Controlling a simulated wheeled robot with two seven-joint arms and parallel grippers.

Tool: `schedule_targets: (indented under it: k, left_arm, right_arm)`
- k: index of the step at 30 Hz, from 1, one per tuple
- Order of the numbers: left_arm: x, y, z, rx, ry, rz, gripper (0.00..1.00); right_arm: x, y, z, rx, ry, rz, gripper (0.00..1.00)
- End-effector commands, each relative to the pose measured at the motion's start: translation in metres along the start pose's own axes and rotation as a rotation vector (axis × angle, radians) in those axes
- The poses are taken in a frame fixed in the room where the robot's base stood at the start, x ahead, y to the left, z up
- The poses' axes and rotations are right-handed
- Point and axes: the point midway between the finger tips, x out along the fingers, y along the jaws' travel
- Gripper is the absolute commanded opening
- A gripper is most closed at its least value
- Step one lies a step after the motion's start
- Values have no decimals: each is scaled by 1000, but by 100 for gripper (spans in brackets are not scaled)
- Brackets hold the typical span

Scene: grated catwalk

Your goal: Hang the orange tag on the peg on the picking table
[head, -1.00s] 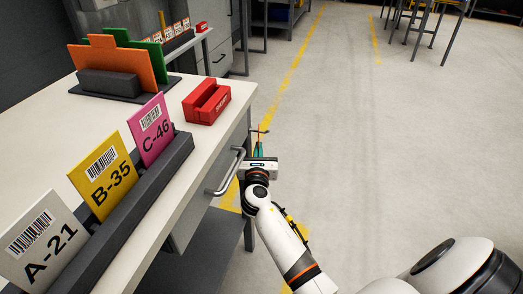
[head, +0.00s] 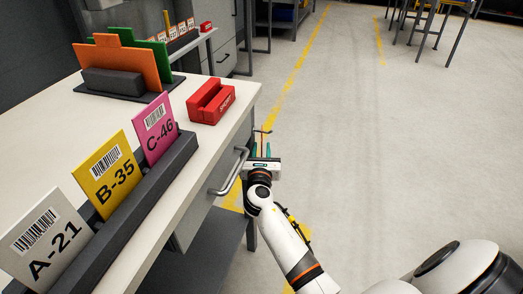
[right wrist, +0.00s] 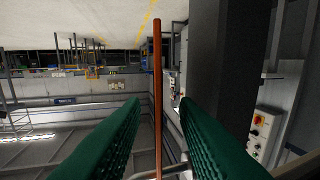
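My right gripper (head: 261,145) is beside the right end of the picking table (head: 205,140), by the drawer handle. Its teal fingers are apart. The orange tag (right wrist: 157,95) shows in the right wrist view as a thin upright edge between the two green fingers, with a gap on both sides. In the head view it is only a thin sliver between the fingers. A thin dark bar (head: 263,131) just beyond the fingertips looks like the peg; I cannot tell whether the tag hangs on it. My left gripper is not in view.
The table carries a rack of cards A-21, B-35 (head: 107,173) and C-46, a red box (head: 211,101), and a dark holder with orange and green panels (head: 125,62). The drawer handle (head: 228,172) sticks out close to my right gripper.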

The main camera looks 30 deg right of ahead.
Motion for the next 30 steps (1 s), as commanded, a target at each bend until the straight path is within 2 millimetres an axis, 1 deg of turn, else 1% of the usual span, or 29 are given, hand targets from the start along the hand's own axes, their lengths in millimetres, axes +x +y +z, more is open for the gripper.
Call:
schedule_targets:
  k: [5,8,11,12,15,21,25,30]
  left_arm:
    - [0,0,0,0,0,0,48]
    - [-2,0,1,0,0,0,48]
    - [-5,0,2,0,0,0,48]
    - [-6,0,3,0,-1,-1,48]
    - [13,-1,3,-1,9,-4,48]
    - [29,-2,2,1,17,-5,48]
    - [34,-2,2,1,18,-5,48]
    - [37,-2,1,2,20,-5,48]
  right_arm:
    - [-2,0,0,0,-1,0,27]
    - [-11,0,0,0,-2,-2,27]
    - [-28,-1,0,0,-3,-2,27]
    - [-36,0,0,0,-3,-1,27]
    - [-59,0,0,0,-3,-2,27]
    - [-98,0,0,0,-2,-1,27]
    - [-113,0,0,0,-1,0,27]
    - [-120,0,0,0,-1,0,27]
